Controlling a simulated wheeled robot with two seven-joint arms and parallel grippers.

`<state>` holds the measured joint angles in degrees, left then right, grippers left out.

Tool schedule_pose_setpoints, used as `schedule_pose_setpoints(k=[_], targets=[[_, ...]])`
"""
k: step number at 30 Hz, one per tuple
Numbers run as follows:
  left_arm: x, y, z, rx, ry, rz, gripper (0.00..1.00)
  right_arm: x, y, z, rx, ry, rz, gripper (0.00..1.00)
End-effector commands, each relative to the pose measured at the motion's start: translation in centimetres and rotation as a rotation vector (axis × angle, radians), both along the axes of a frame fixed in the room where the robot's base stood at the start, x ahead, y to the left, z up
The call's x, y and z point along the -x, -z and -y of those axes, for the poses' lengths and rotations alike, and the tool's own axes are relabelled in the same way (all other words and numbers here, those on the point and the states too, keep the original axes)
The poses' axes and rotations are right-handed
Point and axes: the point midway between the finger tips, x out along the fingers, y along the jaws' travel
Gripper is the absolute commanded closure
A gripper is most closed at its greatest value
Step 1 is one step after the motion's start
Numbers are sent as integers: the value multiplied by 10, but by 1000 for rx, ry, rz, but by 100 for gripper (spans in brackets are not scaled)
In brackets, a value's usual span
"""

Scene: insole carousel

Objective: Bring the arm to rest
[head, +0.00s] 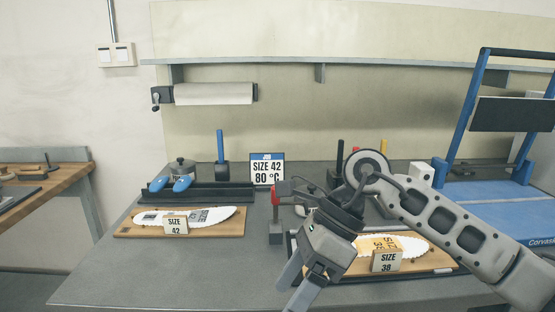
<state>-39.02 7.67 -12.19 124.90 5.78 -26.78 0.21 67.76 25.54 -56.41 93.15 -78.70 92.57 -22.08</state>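My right arm comes in from the right, and its gripper (297,284) hangs over the front of the grey table, pointing down and left. Its two fingers look apart, with nothing seen between them. The gripper and wrist cover the left part of the right-hand wooden board (440,262), which holds an insole (408,245) and a "SIZE 38" label (387,261). My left gripper is not in view.
A left board (130,230) holds a white insole (215,214) and a "SIZE 42" label (175,224). Behind are a black tray (235,192) and a "SIZE 42 80 °C" sign (267,170). A blue-framed machine (490,195) stands right. The table's front left (170,275) is clear.

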Motion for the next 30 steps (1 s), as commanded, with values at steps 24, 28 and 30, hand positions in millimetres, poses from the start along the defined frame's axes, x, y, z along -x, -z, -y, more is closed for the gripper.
schedule_pose_setpoints(k=[24,28,30], targets=[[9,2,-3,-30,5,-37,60,1,107,64,1448,-1667,2184,26],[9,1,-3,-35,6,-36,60,42,178,95,1102,-1596,1926,26],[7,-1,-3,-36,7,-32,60,66,204,106,969,-1560,1821,26]])
